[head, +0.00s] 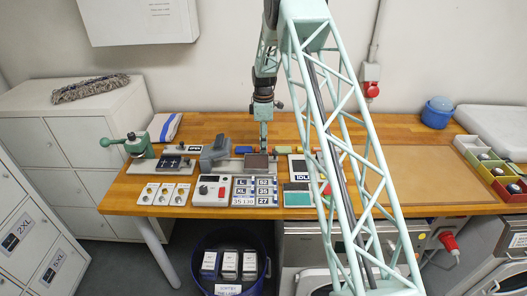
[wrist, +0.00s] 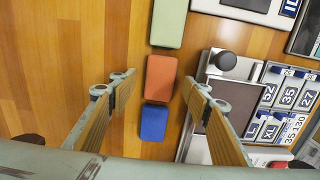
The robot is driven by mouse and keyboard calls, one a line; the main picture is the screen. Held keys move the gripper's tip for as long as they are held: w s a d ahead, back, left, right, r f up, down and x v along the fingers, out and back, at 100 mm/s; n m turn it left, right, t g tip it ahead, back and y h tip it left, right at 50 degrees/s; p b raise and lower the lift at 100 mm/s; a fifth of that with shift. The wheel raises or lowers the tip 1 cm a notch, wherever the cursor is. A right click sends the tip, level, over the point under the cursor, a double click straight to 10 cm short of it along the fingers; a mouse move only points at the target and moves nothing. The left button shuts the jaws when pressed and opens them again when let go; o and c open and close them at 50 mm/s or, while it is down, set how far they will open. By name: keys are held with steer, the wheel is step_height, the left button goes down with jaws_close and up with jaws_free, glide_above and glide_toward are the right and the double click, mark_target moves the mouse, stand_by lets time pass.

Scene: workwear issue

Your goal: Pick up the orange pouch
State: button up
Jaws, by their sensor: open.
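The orange pouch (wrist: 160,77) lies on the wooden bench between a green pouch (wrist: 168,22) and a blue pouch (wrist: 153,122), close to the blue one, in the wrist view. My gripper (wrist: 158,88) is open, one finger on each side of the orange pouch in the picture, with nothing held. The wrist view does not clearly show the height of the fingertips above it. In the head view my gripper (head: 263,142) points down at the back of the bench, right of the blue pouch. The orange pouch is not clearly seen there.
A dark-topped device with a round knob (wrist: 224,61) stands close beside the right finger. A number board (wrist: 284,97) lies beyond it. Bare wood (wrist: 50,60) lies left of the pouches. In the head view, a green clamp tool (head: 137,145) stands at the bench's left end.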

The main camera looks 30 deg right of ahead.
steer(key=shift+f, duration=0.95)
steer(key=shift+c, duration=0.3)
steer(key=c, duration=0.8)
steer(key=shift+r, duration=0.2)
steer(key=shift+c, duration=0.2)
step_height(320, 180, up, 10)
steer(key=shift+f, duration=0.15)
